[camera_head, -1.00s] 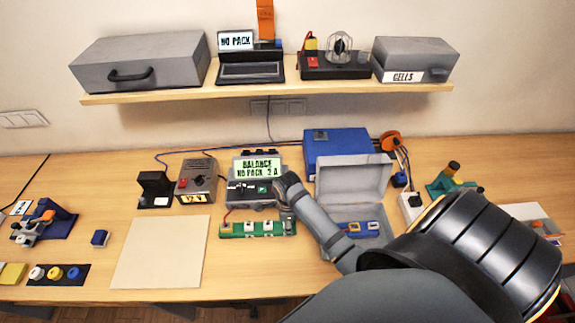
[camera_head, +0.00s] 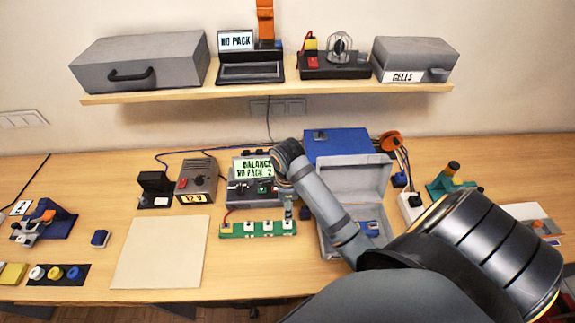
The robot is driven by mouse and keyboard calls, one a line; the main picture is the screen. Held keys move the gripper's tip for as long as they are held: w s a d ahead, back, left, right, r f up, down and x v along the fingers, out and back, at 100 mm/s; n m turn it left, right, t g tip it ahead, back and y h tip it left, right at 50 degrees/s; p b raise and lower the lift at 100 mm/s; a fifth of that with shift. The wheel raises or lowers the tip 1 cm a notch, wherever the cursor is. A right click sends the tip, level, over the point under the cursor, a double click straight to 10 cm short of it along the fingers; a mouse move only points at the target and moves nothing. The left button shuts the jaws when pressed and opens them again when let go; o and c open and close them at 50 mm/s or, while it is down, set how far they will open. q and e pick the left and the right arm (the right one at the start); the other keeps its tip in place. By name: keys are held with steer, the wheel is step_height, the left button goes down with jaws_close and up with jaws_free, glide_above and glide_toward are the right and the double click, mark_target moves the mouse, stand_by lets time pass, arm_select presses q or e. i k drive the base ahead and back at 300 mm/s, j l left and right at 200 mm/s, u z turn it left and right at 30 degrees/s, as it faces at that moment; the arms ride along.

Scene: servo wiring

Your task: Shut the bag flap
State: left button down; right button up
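The grey open case with a raised lid, which I take for the bag, stands right of centre. Its flap (camera_head: 362,177) stands up at the back, leaning against the blue box. Inside the bag (camera_head: 326,240) a blue item (camera_head: 371,229) shows partly; my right forearm hides much of the rest. My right arm reaches in from the lower right, across the bag's left side. My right gripper (camera_head: 291,208) points down left of the bag, above the right end of the green board; the wrist hides most of it and its opening is unclear. My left gripper is out of view.
A charger (camera_head: 240,193) with a lit screen stands left of the wrist, and a green board (camera_head: 250,229) lies before it. The blue box (camera_head: 337,143) is behind the flap. A white plug block (camera_head: 411,207) stands right of the bag. A beige mat (camera_head: 160,252) is bare.

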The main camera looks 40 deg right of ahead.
mark_target(357, 178)
steer(key=k+j, duration=0.8)
steer(key=k, duration=0.05)
